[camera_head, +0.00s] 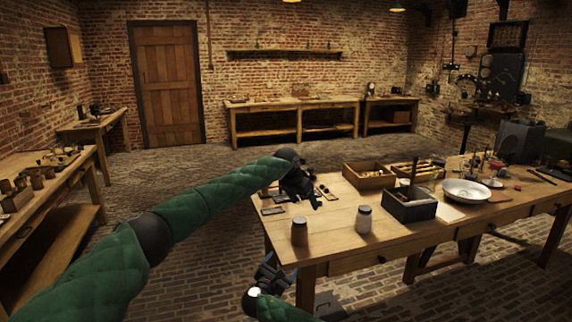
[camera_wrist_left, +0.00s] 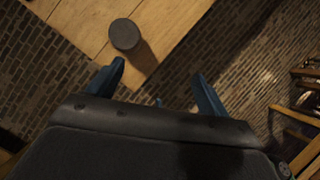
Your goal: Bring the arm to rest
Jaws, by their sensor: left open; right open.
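My left gripper (camera_head: 314,199) is open and empty above the left end of the workbench (camera_head: 335,228). In the left wrist view its two blue fingers (camera_wrist_left: 157,88) are spread with nothing between them. A round dark jar lid (camera_wrist_left: 125,35) shows beyond the fingers, near the bench edge. In the head view a brown jar (camera_head: 299,233) stands upright at the bench's front left corner.
Small dark flat pieces (camera_head: 272,211) lie near the left gripper. Two wooden trays (camera_head: 368,187), a dark box (camera_head: 409,212) and a white bowl (camera_head: 466,193) stand farther right. Another bench (camera_head: 50,190) is at far left. The brick floor (camera_head: 200,245) between is open.

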